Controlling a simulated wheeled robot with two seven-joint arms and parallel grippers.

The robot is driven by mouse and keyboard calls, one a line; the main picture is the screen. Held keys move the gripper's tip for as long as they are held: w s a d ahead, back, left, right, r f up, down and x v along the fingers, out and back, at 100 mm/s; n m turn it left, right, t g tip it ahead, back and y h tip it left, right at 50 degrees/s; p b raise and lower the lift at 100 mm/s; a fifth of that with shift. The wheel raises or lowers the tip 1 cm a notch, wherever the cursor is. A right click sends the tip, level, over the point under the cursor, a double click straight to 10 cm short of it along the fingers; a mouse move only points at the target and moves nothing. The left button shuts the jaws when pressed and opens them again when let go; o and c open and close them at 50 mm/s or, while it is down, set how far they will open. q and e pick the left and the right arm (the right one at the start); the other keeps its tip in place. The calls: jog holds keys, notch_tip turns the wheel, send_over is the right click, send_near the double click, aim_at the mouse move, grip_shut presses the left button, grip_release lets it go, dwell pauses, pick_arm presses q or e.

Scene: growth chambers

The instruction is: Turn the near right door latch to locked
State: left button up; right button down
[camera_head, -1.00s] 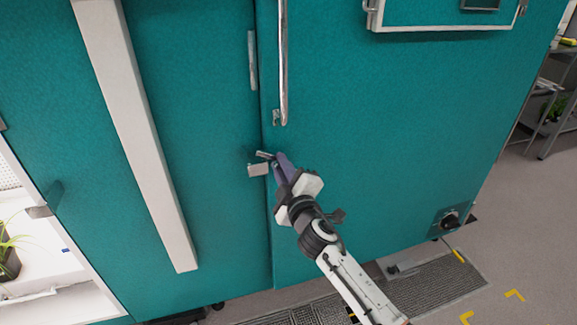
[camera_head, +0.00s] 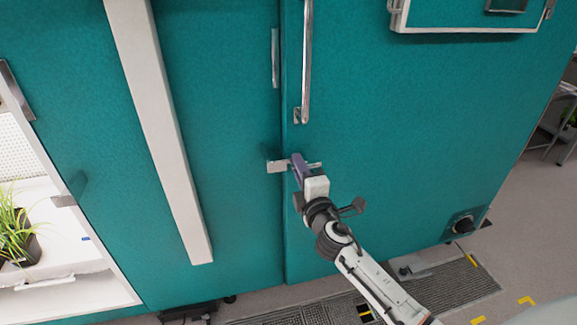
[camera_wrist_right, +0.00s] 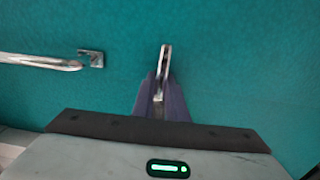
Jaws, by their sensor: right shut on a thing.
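The door latch, a small metal bar (camera_head: 314,165) beside a pale plate (camera_head: 277,166), sits at the seam between two teal panels. In the head view the bar lies roughly level, reaching right onto the right-hand teal door (camera_head: 400,140). My right gripper (camera_head: 300,166) is shut on the latch bar. In the right wrist view the bar (camera_wrist_right: 164,62) stands out between the purple fingers (camera_wrist_right: 160,100), which hide its lower part. My left gripper is not in view.
A long vertical metal handle (camera_head: 306,60) is on the door above the latch. A white post (camera_head: 160,130) runs down the left panel. An open compartment with a potted plant (camera_head: 14,232) is at left. A dark knob (camera_head: 463,225) is low right.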

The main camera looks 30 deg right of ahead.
dwell(0.3)
jog(key=c, duration=1.8)
grip_release()
jog(key=shift+o, duration=0.2)
jog(key=v, duration=1)
jog(key=shift+s, duration=0.15)
jog(key=shift+d, duration=0.1)
jog(key=s+a+f+m+g+y, duration=0.3)
jog(key=s+a+f+m, duration=0.3)
jog(key=s+f, duration=0.5)
jog(key=s+a+f+m+g+y, duration=0.4)
jog(key=s+a+f+m, duration=0.3)
jog(key=s+a+f, duration=0.2)
notch_tip(320, 180, down, 4)
jog(key=s+g, duration=0.1)
jog(key=s, duration=0.1)
jog(key=shift+s+a+r+g, duration=0.2)
jog(key=shift+s+g, duration=0.2)
